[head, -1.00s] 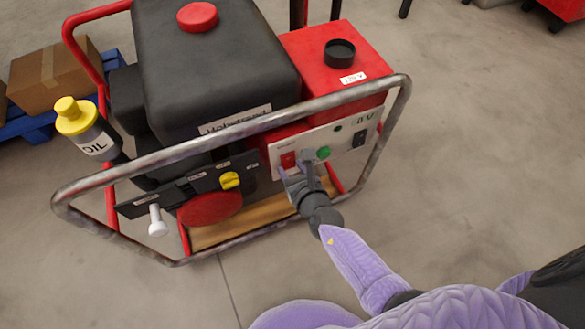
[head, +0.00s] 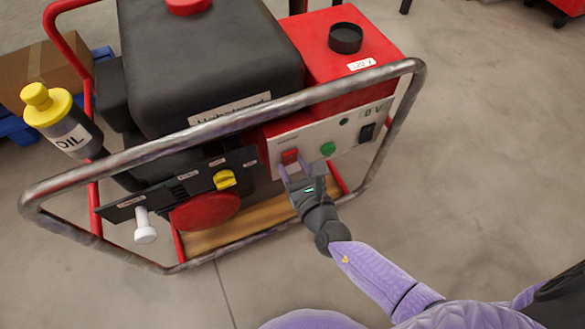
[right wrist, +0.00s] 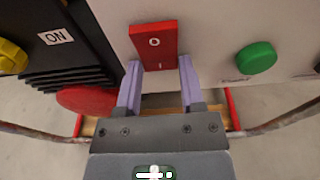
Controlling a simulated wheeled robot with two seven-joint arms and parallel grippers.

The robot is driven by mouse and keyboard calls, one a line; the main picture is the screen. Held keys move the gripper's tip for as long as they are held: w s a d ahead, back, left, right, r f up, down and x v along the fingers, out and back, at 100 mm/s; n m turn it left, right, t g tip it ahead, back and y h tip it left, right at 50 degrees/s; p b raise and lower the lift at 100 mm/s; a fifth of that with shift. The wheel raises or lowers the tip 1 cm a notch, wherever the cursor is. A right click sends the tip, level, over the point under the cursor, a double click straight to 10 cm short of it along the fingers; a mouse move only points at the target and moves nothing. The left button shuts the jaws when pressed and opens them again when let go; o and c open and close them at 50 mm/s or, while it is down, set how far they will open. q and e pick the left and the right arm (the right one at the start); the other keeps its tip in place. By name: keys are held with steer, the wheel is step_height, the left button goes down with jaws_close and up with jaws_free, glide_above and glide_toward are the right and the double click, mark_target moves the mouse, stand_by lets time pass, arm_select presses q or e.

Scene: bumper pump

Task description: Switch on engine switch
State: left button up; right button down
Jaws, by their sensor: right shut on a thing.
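The engine switch is a red rocker (head: 289,157) on the white front panel of the generator (head: 285,72). In the right wrist view the red rocker (right wrist: 154,42) shows an O above and an I mark below. My right gripper (head: 294,171) is at the lower part of the switch. My left gripper is not in view.
A green button (head: 327,149) sits right of the switch; a black switch (head: 367,133) is farther right. A grey tube frame (head: 225,127) crosses in front of the generator. A yellow knob (head: 224,180) and an oil bottle (head: 62,122) are to the left. Floor at right is clear.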

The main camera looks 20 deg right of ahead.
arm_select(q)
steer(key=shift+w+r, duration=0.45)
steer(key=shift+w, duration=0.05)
arm_select(e)
steer(key=shift+c, duration=1)
jaws_free()
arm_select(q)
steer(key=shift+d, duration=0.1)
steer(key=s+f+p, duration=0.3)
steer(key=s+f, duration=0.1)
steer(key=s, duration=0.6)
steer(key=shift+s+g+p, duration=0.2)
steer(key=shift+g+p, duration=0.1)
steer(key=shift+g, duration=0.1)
arm_select(e)
steer(key=s+r, duration=0.1)
steer(key=s, duration=0.8)
steer(key=shift+s+d, duration=0.15)
steer(key=shift+s, duration=0.25)
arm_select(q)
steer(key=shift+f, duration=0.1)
arm_select(e)
steer(key=shift+r, duration=0.1)
